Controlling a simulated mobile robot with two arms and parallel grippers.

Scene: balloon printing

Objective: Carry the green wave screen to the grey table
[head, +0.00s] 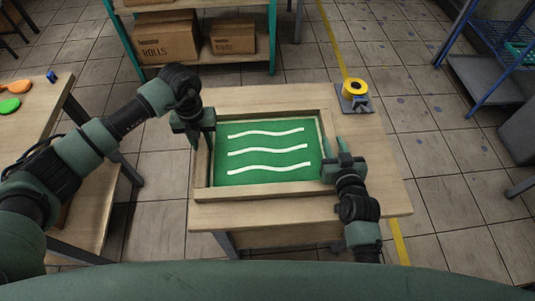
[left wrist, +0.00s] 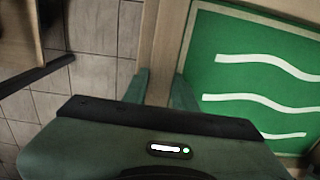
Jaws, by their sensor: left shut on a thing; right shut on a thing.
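The green wave screen (head: 268,155) is a green panel with three white wavy lines in a wooden frame. It is over a wood-topped table (head: 388,185); I cannot tell whether it touches the top. My left gripper (head: 200,138) is shut on the frame's left side. In the left wrist view its fingers (left wrist: 161,88) stand on either side of the wooden rail, with the green panel (left wrist: 240,80) to the right. My right gripper (head: 342,162) is shut on the frame's right side, and its hand partly hides that rail. I cannot make out a grey table.
A yellow roll on a grey holder (head: 355,95) is at the table's back right corner. Another wooden table (head: 35,105) with coloured pieces stands at left. A shelf with cardboard boxes (head: 167,38) is behind, and a blue rack (head: 495,70) at right. Tiled floor lies between.

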